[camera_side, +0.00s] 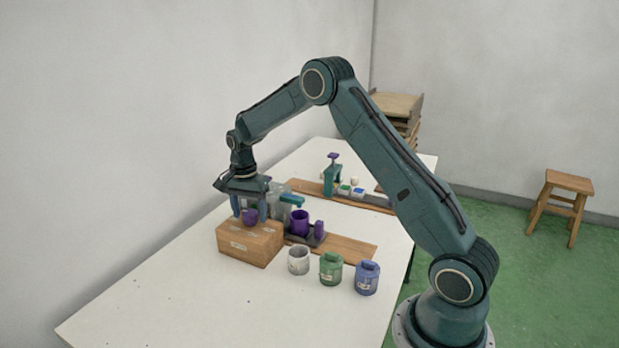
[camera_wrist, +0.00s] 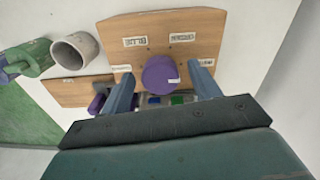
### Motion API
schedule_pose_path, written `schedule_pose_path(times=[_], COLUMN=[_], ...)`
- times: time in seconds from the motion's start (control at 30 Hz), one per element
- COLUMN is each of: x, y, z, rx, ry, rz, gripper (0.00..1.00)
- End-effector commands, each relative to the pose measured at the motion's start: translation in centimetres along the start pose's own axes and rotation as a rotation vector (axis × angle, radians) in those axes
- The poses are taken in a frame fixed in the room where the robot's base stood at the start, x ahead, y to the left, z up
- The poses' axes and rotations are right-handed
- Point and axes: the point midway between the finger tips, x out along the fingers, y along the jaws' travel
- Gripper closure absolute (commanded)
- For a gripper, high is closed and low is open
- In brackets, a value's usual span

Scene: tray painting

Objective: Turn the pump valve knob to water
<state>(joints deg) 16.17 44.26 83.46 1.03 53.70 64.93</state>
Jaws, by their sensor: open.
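The purple valve knob (camera_side: 250,217) sits on top of a wooden box (camera_side: 262,247). In the wrist view the round knob (camera_wrist: 160,73) has a small white mark at its lower right. White labels surround it on the box top (camera_wrist: 160,22); the upper-left one reads BLUE upside down, the upper-right one seems to read GREEN. The two lower labels are partly covered by my fingers and hard to read. My gripper (camera_side: 250,208) is open above the box, pointing down, with one finger on each side of the knob and gaps visible in the wrist view (camera_wrist: 163,88).
Grey (camera_side: 298,260), green (camera_side: 330,269) and blue (camera_side: 366,278) pots stand right of the box. Behind it, a purple cup (camera_side: 299,222) stands on a dark base. A teal pump-like stand (camera_side: 332,178) is farther back. The near left table (camera_side: 180,295) is clear.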

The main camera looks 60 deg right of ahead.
Motion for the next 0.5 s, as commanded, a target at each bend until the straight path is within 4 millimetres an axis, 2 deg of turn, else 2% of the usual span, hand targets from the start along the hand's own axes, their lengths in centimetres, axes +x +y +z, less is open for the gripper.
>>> schedule_pose_path(times=[0.27,0.5], x=[-0.8,-3.4], y=[-0.1,-0.1], z=[0.0,0.0], rx=[0.000,-0.001], ry=[0.001,0.002], rz=[-0.002,-0.004], gripper=[0.38,0.38])
